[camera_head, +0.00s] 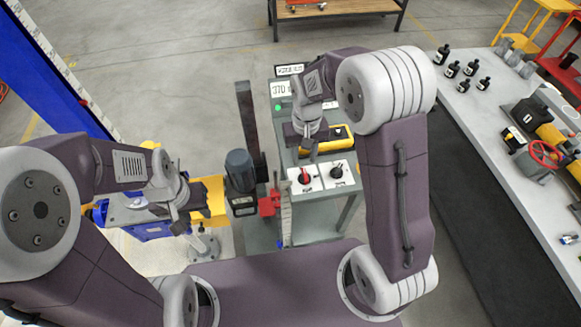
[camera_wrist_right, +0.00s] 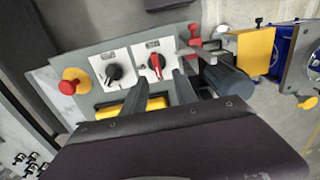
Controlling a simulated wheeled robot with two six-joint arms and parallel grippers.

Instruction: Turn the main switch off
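Two rotary switches on white plates sit side by side on the grey control panel (camera_head: 318,205). One has a red knob (camera_head: 304,177) and the other a black knob (camera_head: 337,171); labels are too small to read. In the right wrist view the red knob (camera_wrist_right: 156,63) points roughly up and down, and the black knob (camera_wrist_right: 113,72) lies left of it. My right gripper (camera_wrist_right: 161,80) is open, its two fingers apart close to the red knob, with no visible contact. My left gripper (camera_head: 190,216) is at the left, away from the switches; its fingers are unclear.
A yellow-based red push button (camera_wrist_right: 70,84) sits at the panel's edge. A dark motor (camera_head: 240,170) and a red clamp-like part (camera_head: 268,204) stand left of the switches. A workbench (camera_head: 480,130) with bottles and a vise is at right.

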